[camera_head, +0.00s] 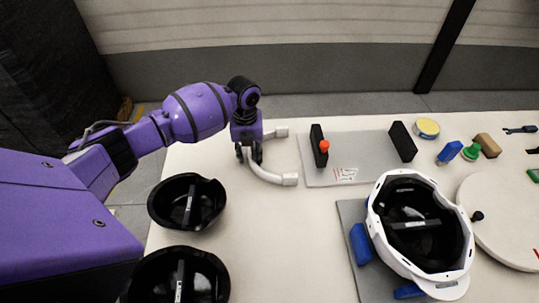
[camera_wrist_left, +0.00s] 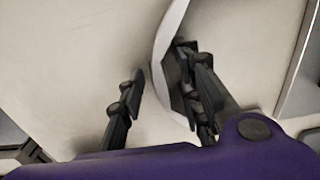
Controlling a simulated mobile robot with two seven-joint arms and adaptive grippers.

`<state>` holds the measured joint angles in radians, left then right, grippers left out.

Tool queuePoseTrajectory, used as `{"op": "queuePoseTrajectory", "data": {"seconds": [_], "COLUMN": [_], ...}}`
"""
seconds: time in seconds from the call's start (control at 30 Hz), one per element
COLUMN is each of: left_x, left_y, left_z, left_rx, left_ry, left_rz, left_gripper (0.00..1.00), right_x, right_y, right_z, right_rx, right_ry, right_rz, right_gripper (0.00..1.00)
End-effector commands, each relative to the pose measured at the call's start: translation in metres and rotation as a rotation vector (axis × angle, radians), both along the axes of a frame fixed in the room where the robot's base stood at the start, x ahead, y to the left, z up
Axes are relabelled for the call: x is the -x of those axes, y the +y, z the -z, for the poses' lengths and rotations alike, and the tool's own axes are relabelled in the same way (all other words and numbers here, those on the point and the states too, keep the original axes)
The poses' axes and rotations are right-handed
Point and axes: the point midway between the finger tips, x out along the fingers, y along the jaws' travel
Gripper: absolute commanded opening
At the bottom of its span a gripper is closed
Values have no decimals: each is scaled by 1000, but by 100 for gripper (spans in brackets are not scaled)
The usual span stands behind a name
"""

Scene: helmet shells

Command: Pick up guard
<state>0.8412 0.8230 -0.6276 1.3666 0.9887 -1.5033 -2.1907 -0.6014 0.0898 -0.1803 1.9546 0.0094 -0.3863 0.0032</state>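The guard (camera_head: 268,174) is a white curved bar with blocky ends, lying on the table. My left gripper (camera_head: 249,157) points down over its curved middle. In the left wrist view the guard (camera_wrist_left: 164,45) runs between the two spread fingers of my left gripper (camera_wrist_left: 158,90). It is close to the right finger, and a gap shows between it and the left finger. I cannot tell if the right finger touches it. My right gripper is not in view.
Two black helmet shells (camera_head: 171,207) sit at the table's left side. A grey board (camera_head: 345,178) with black blocks is right of the guard. A white helmet (camera_head: 378,205) stands front right, beside a round disc (camera_head: 510,215). The middle foreground is clear.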

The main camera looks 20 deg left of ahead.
Motion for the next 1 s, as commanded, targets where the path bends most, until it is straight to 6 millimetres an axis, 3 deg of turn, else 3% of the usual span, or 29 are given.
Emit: {"op": "queuePoseTrajectory", "data": {"seconds": [0.17,0.43,0.77,1.0], "left_x": [0,0,-1,-2], "left_y": [0,0,0,0], "left_z": [0,-1,-3,-39], "left_rx": [0,0,0,0], "left_ry": [-1,-1,-2,-7], "left_rz": [1,1,1,2], "left_gripper": [32,0,0,0], "right_x": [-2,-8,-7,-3], "right_y": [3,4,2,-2], "right_z": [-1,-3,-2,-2], "right_rx": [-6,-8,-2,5], "right_ry": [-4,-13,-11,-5], "right_rz": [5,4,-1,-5], "right_gripper": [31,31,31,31]}}
